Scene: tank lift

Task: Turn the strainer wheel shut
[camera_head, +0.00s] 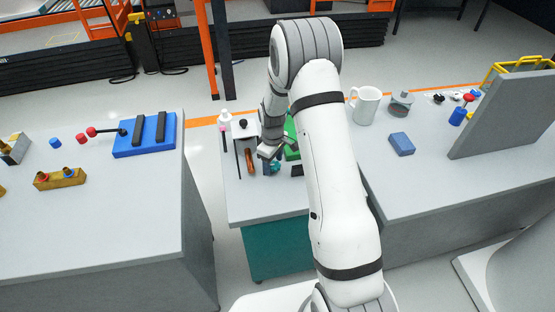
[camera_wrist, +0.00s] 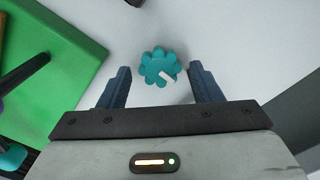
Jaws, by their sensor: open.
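A teal, lobed wheel (camera_wrist: 157,64) with a white pointer mark sits on a pale surface in the wrist view. The mark points to the lower right. Teal also shows just under my gripper (camera_head: 268,152) in the head view (camera_head: 275,167), on the small middle table. In the wrist view my gripper (camera_wrist: 160,78) is open, with one dark finger on each side of the wheel's near side. The wheel lies between and slightly beyond the fingertips, with gaps on both sides. I cannot tell how high the fingers are above it.
A green plate (camera_wrist: 50,60) lies left of the wheel, with a dark rod over it. Another teal part (camera_wrist: 10,157) is at lower left. The middle table also holds a brown-handled tool (camera_head: 250,161) and a bottle (camera_head: 225,119). A mug (camera_head: 366,106) stands on the right bench.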

